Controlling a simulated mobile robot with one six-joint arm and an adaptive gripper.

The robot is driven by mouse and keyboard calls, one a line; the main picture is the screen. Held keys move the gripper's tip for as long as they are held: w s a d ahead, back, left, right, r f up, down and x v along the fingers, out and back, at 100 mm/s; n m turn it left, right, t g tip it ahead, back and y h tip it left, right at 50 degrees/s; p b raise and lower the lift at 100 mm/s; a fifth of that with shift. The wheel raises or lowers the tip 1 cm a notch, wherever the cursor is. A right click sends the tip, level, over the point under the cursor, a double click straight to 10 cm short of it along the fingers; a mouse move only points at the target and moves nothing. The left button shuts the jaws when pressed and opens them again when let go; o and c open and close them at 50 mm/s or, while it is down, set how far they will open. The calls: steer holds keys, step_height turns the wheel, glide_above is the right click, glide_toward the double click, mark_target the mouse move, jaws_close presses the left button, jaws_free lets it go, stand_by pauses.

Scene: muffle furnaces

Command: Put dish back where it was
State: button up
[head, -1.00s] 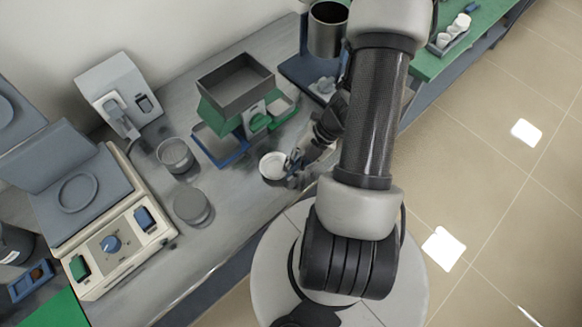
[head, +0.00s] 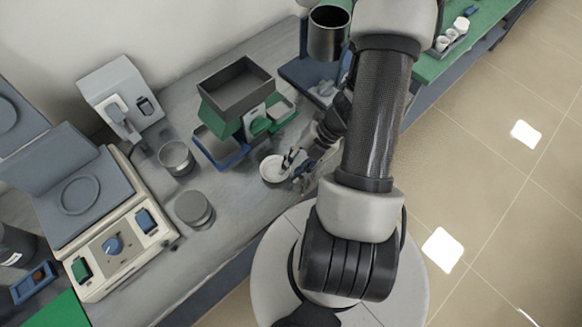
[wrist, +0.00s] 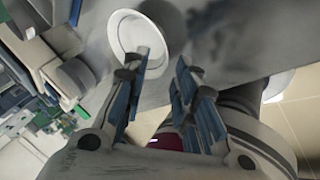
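A small round white dish (head: 272,168) sits on the grey bench near its front edge. In the wrist view the dish (wrist: 128,38) lies at the top centre, its inside facing the camera. My gripper (head: 291,168) is at the dish's right side. In the wrist view my gripper (wrist: 163,58) is open, with a clear gap between its blue-padded fingers. One fingertip overlaps the dish's inside and the other is outside its right rim. I cannot tell whether either finger touches the dish.
A green stand with a grey tray (head: 237,86) is behind the dish. A glass beaker (head: 176,158) and a round lidded container (head: 194,209) stand to the left. Bare bench lies between the container and the dish.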

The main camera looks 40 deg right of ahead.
steer(key=p+v, duration=0.4)
steer(key=v, duration=0.6)
steer(key=shift+d+r, duration=0.15)
steer(key=shift+r, duration=0.1)
